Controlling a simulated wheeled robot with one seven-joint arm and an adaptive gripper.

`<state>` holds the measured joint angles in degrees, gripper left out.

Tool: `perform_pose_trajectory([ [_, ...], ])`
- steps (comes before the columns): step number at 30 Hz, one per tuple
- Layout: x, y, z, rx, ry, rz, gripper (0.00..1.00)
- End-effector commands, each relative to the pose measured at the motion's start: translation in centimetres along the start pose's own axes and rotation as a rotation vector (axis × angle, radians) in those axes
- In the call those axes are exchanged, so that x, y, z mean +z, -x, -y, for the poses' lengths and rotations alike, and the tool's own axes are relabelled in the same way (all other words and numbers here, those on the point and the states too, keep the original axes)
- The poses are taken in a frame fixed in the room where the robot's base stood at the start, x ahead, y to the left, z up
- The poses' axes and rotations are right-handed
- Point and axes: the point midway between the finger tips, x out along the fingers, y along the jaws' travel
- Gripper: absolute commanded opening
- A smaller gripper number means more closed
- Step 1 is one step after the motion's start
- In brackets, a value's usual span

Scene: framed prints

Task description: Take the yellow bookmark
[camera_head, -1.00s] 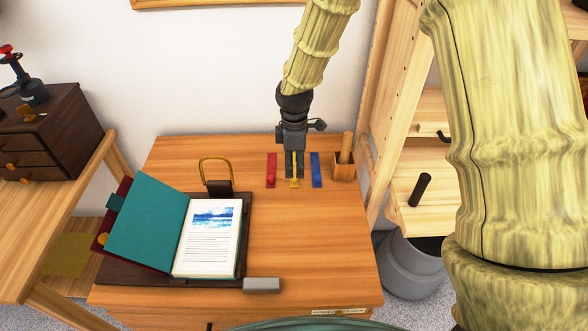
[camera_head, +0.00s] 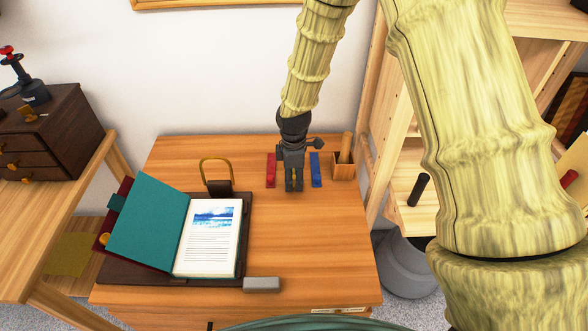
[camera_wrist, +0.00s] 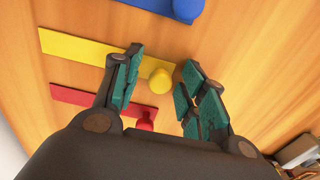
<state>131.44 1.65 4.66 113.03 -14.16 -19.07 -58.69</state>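The yellow bookmark (camera_wrist: 85,50) lies flat on the desk in the wrist view, with a round yellow knob (camera_wrist: 160,80) at one end. My gripper (camera_wrist: 160,88) is open, with one finger on either side of the knob; I cannot tell whether either finger touches it. In the head view my gripper (camera_head: 293,186) is low over the desk and hides the yellow bookmark. The red bookmark (camera_head: 271,171) lies to its left and the blue bookmark (camera_head: 316,170) to its right. Both also show in the wrist view, red (camera_wrist: 100,98) and blue (camera_wrist: 150,5).
A wooden cup (camera_head: 343,171) stands right of the blue bookmark. An open book (camera_head: 208,238) rests on a dark stand at the left, with a brass loop (camera_head: 216,163) behind it. A grey block (camera_head: 262,284) sits near the front. The desk's middle (camera_head: 310,240) is clear.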

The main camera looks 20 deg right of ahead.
Motion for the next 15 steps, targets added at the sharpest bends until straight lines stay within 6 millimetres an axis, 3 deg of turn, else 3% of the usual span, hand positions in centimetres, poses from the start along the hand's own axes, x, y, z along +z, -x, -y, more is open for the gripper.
perform_pose_trajectory([
  [1,0.01,0.01,0.0,0.0,0.0,0.0,0.28],
  [6,0.01,0.01,0.0,0.0,0.0,0.0,0.0],
  [15,-0.01,0.12,-0.01,0.0,0.0,0.0,0.0],
])
